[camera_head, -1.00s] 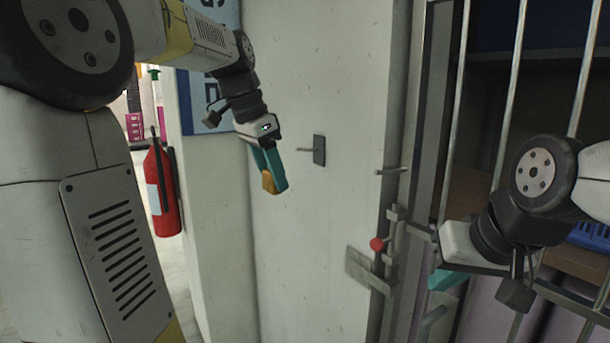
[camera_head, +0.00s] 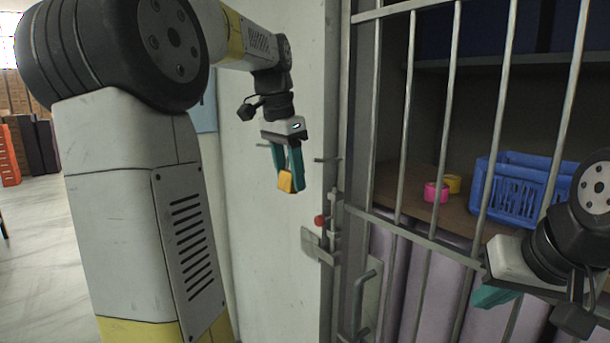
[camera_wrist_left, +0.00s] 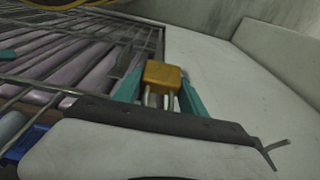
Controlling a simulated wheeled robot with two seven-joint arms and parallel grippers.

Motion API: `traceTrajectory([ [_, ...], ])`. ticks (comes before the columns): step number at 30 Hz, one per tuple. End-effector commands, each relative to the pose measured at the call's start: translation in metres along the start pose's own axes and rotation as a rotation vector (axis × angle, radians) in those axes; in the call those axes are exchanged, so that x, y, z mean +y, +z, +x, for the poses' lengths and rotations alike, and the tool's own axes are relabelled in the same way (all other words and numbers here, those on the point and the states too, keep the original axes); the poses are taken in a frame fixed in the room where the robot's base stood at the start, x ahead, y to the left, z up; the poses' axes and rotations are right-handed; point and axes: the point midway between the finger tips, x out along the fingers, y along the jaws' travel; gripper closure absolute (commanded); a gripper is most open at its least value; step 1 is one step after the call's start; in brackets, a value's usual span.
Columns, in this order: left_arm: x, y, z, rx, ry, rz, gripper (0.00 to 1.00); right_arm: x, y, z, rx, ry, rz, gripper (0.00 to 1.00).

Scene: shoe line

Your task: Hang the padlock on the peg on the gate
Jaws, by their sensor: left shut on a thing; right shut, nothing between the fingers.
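A yellow padlock (camera_head: 286,182) hangs body-down between the teal fingers of my left gripper (camera_head: 289,170), which is shut on it. In the left wrist view the padlock (camera_wrist_left: 162,75) shows its metal shackle between the fingers. A thin peg (camera_head: 326,160) sticks out near the gate's left edge. In the head view the padlock is a little left of this peg and slightly lower, apart from it in the picture; the depth gap is unclear. The barred gate (camera_head: 407,120) is at the right. My right gripper (camera_head: 496,296) is shut and empty in front of the gate's lower part.
A latch with a red knob (camera_head: 320,220) and a metal bracket (camera_head: 317,244) sits below the peg. A handle (camera_head: 363,300) is lower on the gate. Behind the bars are a blue crate (camera_head: 520,190) and a pink ring (camera_head: 436,193). The pale wall (camera_head: 250,215) is left of the gate.

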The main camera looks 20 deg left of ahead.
Motion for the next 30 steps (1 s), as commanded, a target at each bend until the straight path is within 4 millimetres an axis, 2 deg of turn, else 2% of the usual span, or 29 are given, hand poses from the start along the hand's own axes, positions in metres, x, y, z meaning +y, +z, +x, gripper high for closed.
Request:
traceTrajectory([
  [30,0.0,-0.06,0.016,0.002,-0.001,0.001,1.0,0.0,0.0,0.0,0.001,0.0,0.0,1.0],
])
